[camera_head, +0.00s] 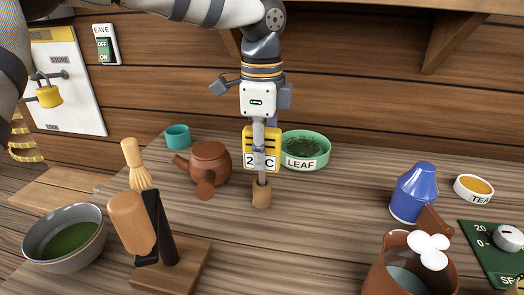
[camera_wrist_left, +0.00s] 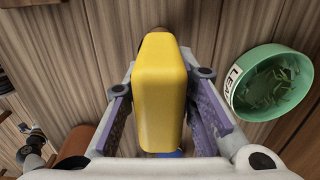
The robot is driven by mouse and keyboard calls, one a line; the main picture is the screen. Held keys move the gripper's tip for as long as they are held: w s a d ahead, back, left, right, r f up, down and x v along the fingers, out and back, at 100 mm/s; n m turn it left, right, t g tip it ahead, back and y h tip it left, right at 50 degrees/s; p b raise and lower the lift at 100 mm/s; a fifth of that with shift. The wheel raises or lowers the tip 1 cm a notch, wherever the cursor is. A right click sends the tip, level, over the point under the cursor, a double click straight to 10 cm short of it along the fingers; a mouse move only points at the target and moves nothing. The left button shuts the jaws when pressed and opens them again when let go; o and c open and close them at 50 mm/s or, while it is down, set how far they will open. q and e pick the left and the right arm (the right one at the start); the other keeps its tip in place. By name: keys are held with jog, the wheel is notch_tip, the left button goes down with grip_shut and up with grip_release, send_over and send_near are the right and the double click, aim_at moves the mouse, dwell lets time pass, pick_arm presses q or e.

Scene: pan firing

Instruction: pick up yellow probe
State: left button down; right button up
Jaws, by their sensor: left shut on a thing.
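The yellow probe (camera_head: 248,140) stands upright near the middle of the table, with a label reading "2" and "C" partly hidden by a grey finger. Its lower end meets a small wooden holder (camera_head: 261,196); I cannot tell whether it is still seated in it. My left gripper (camera_head: 262,125) comes down from above and is shut on the yellow body. In the left wrist view the yellow probe (camera_wrist_left: 160,90) lies between the two purple-padded fingers of the gripper (camera_wrist_left: 161,108). My right gripper is not in view.
A green leaf bowl (camera_head: 322,152) stands close right of the probe, a brown teapot (camera_head: 208,160) close left. A whisk (camera_head: 133,155), matcha bowl (camera_head: 88,254) and wooden stand (camera_head: 180,272) are front left. A blue bottle (camera_head: 413,195) and brown pot (camera_head: 385,280) are right.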

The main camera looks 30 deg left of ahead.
pick_arm(q)
notch_tip(320, 180, up, 10)
dwell(0.5)
dwell(0.6)
